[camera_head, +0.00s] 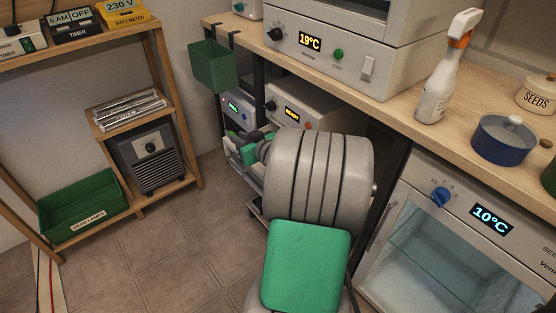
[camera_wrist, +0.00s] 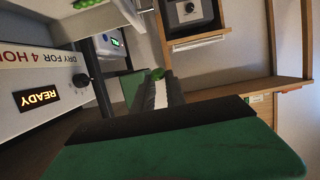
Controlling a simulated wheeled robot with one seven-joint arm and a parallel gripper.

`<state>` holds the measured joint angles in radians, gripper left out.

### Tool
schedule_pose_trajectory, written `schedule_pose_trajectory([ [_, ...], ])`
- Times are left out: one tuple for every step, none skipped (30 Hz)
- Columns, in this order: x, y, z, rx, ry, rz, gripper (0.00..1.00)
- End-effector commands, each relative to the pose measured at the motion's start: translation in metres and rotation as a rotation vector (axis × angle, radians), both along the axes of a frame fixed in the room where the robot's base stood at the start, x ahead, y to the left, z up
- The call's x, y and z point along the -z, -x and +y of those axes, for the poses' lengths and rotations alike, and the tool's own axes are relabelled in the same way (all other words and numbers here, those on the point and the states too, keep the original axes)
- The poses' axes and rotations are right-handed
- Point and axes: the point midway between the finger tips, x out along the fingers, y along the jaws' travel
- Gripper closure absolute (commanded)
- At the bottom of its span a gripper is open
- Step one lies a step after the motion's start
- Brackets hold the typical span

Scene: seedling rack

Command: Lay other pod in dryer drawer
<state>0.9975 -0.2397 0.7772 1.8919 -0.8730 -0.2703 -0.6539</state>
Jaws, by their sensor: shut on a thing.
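My gripper (camera_wrist: 160,84) points away from the camera in the wrist view, its dark fingers shut on a small green pod (camera_wrist: 157,73) at their tips. Another green pod (camera_wrist: 88,3) shows at the top edge, in the pale open drawer (camera_wrist: 118,15). The dryer (camera_wrist: 40,85) stands at the left with its "READY" display and drying label. In the head view the dryer (camera_head: 312,106) is under the bench. My arm hides much of the open drawer (camera_head: 247,158) there, and I cannot tell the gap between held pod and drawer.
A green bin (camera_head: 214,66) hangs from the bench edge above the drawer. A spray bottle (camera_head: 445,70) and blue pot (camera_head: 502,138) stand on the bench. A wooden shelf (camera_head: 118,125) holds a dark heater (camera_head: 150,158) and green crate (camera_head: 84,205). The floor between is clear.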

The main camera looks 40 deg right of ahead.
Motion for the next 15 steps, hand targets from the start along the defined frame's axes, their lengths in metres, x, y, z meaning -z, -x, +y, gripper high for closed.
schedule_pose_trajectory([
  [0.009,0.004,-0.011,0.007,-0.002,0.001,1.00],
  [0.014,0.007,-0.018,0.008,-0.002,0.002,1.00],
  [0.020,0.011,-0.028,0.007,-0.003,0.002,1.00],
  [0.024,0.014,-0.037,0.008,-0.002,0.001,1.00],
  [0.029,0.017,-0.045,0.006,-0.003,0.002,1.00],
  [0.034,0.020,-0.056,0.006,-0.004,0.002,1.00],
  [0.037,0.024,-0.064,0.006,-0.003,0.002,1.00],
  [0.041,0.026,-0.072,0.005,-0.002,0.001,1.00],
  [0.046,0.030,-0.082,0.003,-0.001,0.002,1.00],
  [0.056,0.032,-0.087,0.003,-0.005,0.002,1.00],
  [0.063,0.033,-0.092,0.001,-0.005,0.001,1.00],
  [0.071,0.036,-0.098,0.001,-0.004,0.002,1.00],
  [0.077,0.038,-0.103,0.001,-0.003,0.002,1.00],
  [0.081,0.039,-0.107,0.000,-0.002,0.002,1.00],
  [0.085,0.040,-0.110,-0.001,-0.003,0.002,1.00],
])
